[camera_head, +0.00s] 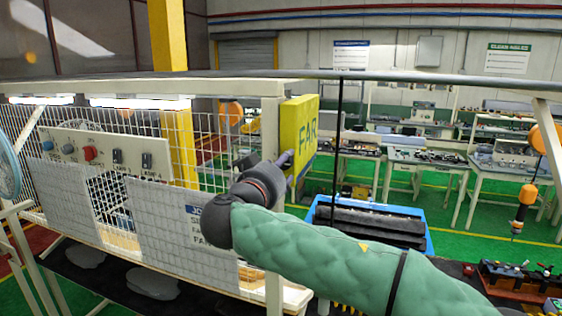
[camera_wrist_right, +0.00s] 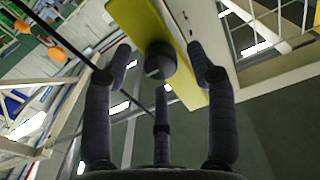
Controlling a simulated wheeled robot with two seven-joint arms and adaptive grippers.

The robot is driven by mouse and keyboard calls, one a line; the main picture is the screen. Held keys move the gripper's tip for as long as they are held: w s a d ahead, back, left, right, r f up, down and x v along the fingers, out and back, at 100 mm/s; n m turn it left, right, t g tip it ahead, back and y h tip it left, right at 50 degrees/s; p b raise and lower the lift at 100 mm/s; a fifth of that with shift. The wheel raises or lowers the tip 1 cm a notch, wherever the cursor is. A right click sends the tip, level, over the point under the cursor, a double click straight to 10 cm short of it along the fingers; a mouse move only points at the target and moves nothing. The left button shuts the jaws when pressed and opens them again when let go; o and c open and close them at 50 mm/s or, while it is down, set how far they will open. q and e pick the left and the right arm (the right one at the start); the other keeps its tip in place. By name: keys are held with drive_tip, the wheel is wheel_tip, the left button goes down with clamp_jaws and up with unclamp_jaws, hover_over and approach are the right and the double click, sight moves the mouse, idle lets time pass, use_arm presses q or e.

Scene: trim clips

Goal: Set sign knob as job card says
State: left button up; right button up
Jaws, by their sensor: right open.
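The yellow sign (camera_head: 303,128) hangs on the frame post and its right face reads "FAR". In the right wrist view the yellow sign (camera_wrist_right: 140,18) carries a dark round knob (camera_wrist_right: 160,60). My right gripper (camera_head: 285,163) is in front of the sign's lower part in the head view. In the wrist view its open fingers (camera_wrist_right: 162,82) stand around the knob, with gaps visible; contact cannot be told. The job card (camera_head: 200,222) hangs on the mesh, partly hidden by my right arm; only line beginnings such as "FA" show. My left gripper is not in view.
A panel (camera_head: 105,152) with a red button and several switches is on the mesh at left. A blue bin (camera_head: 370,222) stands behind my right arm. A tool (camera_head: 523,205) hangs at right. A thin dark vertical cord (camera_head: 340,140) hangs near the sign.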

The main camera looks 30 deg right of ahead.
drive_tip(key=shift+w+d, duration=0.2)
drive_tip(key=shift+d, duration=0.1)
drive_tip(key=shift+a, duration=0.1)
drive_tip(key=c, duration=1.1)
drive_tip(key=shift+c, duration=0.2)
drive_tip(key=shift+f, duration=0.1)
